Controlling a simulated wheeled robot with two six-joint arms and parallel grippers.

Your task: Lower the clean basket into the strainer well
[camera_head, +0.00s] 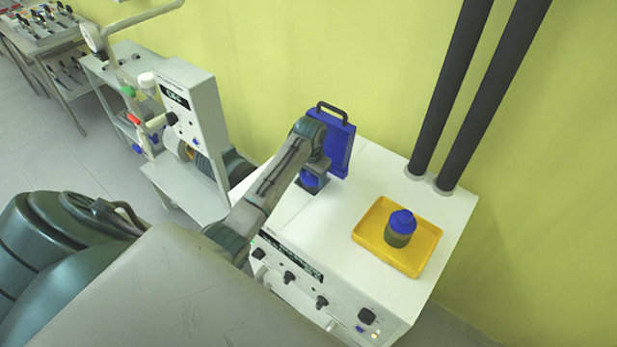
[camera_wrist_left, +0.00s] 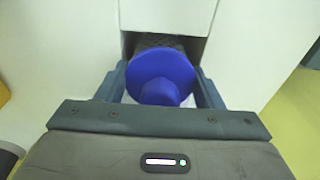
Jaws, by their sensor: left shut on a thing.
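My left gripper (camera_head: 312,172) reaches over the white bench unit from the left, its fingers pointing down. It is shut on the basket with a round blue top and knob (camera_wrist_left: 160,75); the blue also shows under the gripper in the head view (camera_head: 309,180). The dark square opening of the strainer well (camera_wrist_left: 160,41) lies right at the basket in the wrist view. The basket's lower body is hidden, so I cannot tell how deep it sits. A blue lid with a black handle (camera_head: 340,140) stands upright behind the gripper. My right gripper is out of view.
A yellow tray (camera_head: 376,254) on the unit's right holds another blue-topped basket (camera_head: 399,232) with a murky olive body. Two thick dark pipes (camera_head: 452,90) rise at the back. The unit's front panel has knobs. A white instrument stand (camera_head: 195,115) is left of the arm.

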